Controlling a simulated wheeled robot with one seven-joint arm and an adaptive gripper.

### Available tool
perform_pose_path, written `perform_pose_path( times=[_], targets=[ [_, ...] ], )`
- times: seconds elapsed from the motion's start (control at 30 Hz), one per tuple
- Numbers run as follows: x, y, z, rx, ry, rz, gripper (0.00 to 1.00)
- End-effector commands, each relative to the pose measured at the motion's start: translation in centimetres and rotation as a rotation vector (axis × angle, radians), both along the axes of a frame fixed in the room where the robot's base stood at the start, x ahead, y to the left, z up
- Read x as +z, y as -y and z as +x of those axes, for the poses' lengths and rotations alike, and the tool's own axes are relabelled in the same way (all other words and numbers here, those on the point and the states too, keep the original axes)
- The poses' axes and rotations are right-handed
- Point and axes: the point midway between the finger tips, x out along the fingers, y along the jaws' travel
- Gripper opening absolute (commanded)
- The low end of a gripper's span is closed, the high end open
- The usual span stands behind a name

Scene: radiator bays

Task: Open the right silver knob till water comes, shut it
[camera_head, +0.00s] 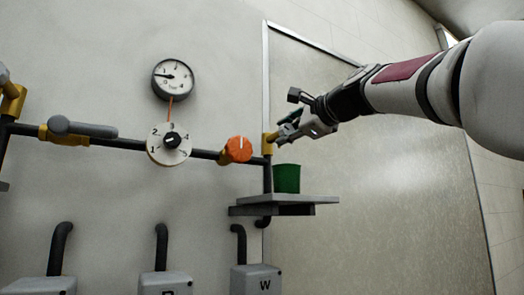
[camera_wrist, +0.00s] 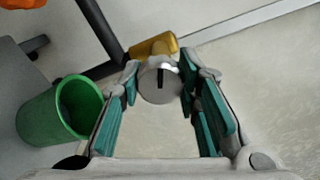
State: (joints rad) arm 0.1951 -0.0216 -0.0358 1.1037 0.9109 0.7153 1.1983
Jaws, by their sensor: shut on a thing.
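The silver knob (camera_wrist: 160,82) is round with a dark slot mark and sits on a brass valve body (camera_wrist: 158,45) in the wrist view. My gripper (camera_wrist: 159,85) has its teal-padded fingers on either side of the knob and is shut on it. In the head view my gripper (camera_head: 290,128) reaches in from the right to the brass valve (camera_head: 268,142) at the pipe's right end. The knob itself is hidden there by the fingers. A green cup (camera_head: 286,179) stands below the valve; it also shows in the wrist view (camera_wrist: 48,118). I see no water.
A grey shelf (camera_head: 290,201) holds the cup. Left along the pipe are an orange knob (camera_head: 238,149), a numbered dial (camera_head: 169,144) and a grey lever (camera_head: 84,128). A round gauge (camera_head: 172,79) hangs above. Grey boxes (camera_head: 256,280) stand below. The right wall panel is clear.

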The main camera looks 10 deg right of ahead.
Motion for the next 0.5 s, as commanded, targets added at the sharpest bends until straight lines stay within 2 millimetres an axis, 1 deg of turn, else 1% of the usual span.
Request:
perform_pose_path(
  times=[0.2, 0.5],
  targets=[
    [-0.06, -0.05, 0.11, 0.002, 0.056, -0.169, 0.02],
    [-0.01, -0.06, 0.07, 0.001, 0.107, -0.329, 0.02]
  ],
)
